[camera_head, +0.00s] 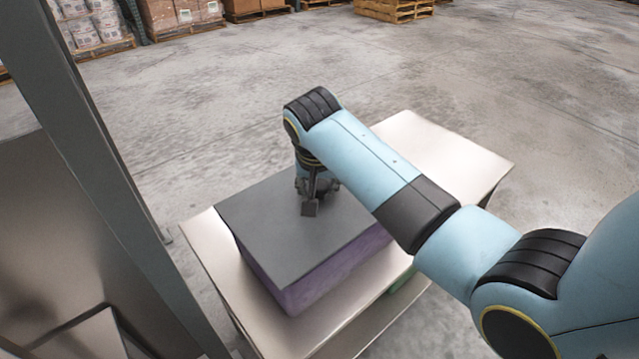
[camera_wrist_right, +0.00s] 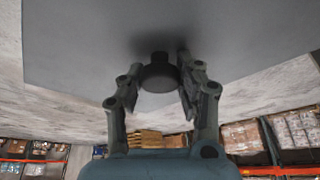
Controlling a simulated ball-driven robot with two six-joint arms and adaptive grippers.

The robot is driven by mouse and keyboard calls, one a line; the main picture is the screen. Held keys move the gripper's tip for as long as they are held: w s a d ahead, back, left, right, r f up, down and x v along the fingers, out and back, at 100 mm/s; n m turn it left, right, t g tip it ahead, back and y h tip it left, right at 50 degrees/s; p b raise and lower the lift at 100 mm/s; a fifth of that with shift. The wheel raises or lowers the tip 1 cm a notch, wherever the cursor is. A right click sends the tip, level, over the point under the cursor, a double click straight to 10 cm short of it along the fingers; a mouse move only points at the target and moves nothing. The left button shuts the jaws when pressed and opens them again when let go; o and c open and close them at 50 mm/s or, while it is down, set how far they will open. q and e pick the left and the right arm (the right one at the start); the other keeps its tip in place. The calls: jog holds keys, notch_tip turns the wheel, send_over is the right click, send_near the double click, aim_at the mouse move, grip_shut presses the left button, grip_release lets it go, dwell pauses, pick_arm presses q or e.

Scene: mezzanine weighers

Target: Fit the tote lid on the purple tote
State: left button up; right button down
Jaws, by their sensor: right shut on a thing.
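The purple tote (camera_head: 330,270) stands on a pale metal table. The flat dark grey tote lid (camera_head: 270,234) lies over the tote's top and covers its opening. From this angle I cannot tell whether the lid is fully seated. My right gripper (camera_head: 311,205) is above the middle of the lid. In the right wrist view, the gripper (camera_wrist_right: 158,85) is shut on the lid's dark round knob (camera_wrist_right: 160,75), and the underlying grey lid (camera_wrist_right: 90,45) fills much of the picture. My left gripper is not in view.
The metal table (camera_head: 440,145) has free room at its far right end. A green thing (camera_head: 404,281) shows partly below the table's edge. A grey post (camera_head: 110,170) rises at the left. Loaded pallets (camera_head: 180,12) stand far back across open concrete floor.

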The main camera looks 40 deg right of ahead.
jog(key=c, duration=0.9)
grip_release()
jog(key=v, duration=1.2)
jog(key=shift+p, duration=0.3)
